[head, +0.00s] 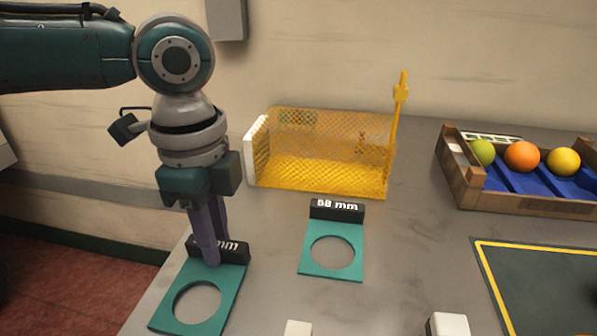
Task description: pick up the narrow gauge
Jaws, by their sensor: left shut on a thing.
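Two teal gauge plates, each with a round hole and a black label block, are on the grey table. The left-hand gauge (233,284) has a label partly covered by my fingers, so only "mm" reads. The other gauge (312,265) lies flat to its right, and its label appears to read "68 mm". My left gripper (211,262) points down, shut on the left-hand gauge at its label block. I cannot tell whether that gauge is raised off the table. My right gripper is not in view.
A yellow mesh basket (320,178) stands at the back. A wooden crate (525,205) with blue lanes holds a green, an orange and a yellow fruit at right. A dark mat (510,262) with a yellow border lies front right. White pieces (448,325) show at the bottom edge.

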